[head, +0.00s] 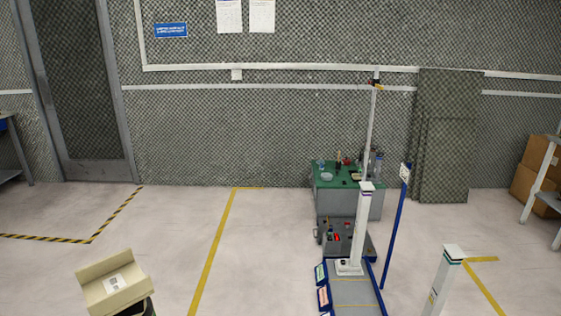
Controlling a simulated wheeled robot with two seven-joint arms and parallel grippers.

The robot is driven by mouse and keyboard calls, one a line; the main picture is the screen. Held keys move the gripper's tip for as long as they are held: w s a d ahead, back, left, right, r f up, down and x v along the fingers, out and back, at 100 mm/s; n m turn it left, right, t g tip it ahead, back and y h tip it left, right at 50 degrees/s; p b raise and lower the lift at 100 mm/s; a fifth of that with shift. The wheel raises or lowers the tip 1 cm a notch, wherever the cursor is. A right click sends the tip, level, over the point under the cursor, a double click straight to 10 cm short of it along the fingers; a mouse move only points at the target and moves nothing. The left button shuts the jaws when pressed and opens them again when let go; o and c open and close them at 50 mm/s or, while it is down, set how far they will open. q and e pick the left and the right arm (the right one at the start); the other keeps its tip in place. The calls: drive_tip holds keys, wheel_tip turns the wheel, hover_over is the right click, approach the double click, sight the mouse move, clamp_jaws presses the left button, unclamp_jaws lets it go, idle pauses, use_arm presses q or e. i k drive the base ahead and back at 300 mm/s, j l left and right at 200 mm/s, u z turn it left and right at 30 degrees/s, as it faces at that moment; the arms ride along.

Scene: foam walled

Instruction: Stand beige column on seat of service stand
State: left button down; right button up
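No gripper of mine shows in the head view. An off-white upright column (362,226) with a dark band near its top stands on a small pale foot at the far part of a blue-edged grey platform (356,296). A second pale post (441,284) with a green-marked top stands to the right, its lower end cut off by the frame. I cannot tell which of these, if either, is the beige column. A grey stand (362,205) with a green top carrying bottles and small items is behind the platform. I cannot tell whether it is the service stand.
A beige open box-like thing (112,285) with a white label is at the lower left, over something dark. A thin blue post (397,222) stands right of the platform. A grey tool box (340,239) holds red items. Clear floor lies left, with yellow lines.

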sight(348, 234)
drive_tip(key=i+j+u, duration=0.2)
drive_tip(key=i, duration=0.2)
drive_tip(key=i+j+u, duration=0.2)
drive_tip(key=i, duration=0.25)
drive_tip(key=i+j+u, duration=0.15)
drive_tip(key=i, duration=0.3)
drive_tip(key=i+j+z, duration=0.15)
drive_tip(key=i+z, duration=0.15)
drive_tip(key=i, duration=0.95)
drive_tip(key=i+z, duration=0.25)
drive_tip(key=i, duration=0.35)
drive_tip(key=i+j+z, duration=0.1)
drive_tip(key=i+z, duration=0.15)
drive_tip(key=i, duration=0.35)
drive_tip(key=i+z, duration=0.25)
drive_tip(key=z, duration=0.15)
drive_tip(key=i+z, duration=0.25)
drive_tip(key=z, duration=0.15)
drive_tip(key=i+j+z, duration=0.15)
drive_tip(key=z, duration=0.3)
drive_tip(key=i+z, duration=0.2)
drive_tip(key=z, duration=0.25)
drive_tip(key=i+j+z, duration=0.1)
drive_tip(key=z, duration=0.35)
drive_tip(key=i+j+z, duration=0.2)
drive_tip(key=z, duration=0.25)
drive_tip(key=i+j+z, duration=0.3)
drive_tip(key=z, duration=0.15)
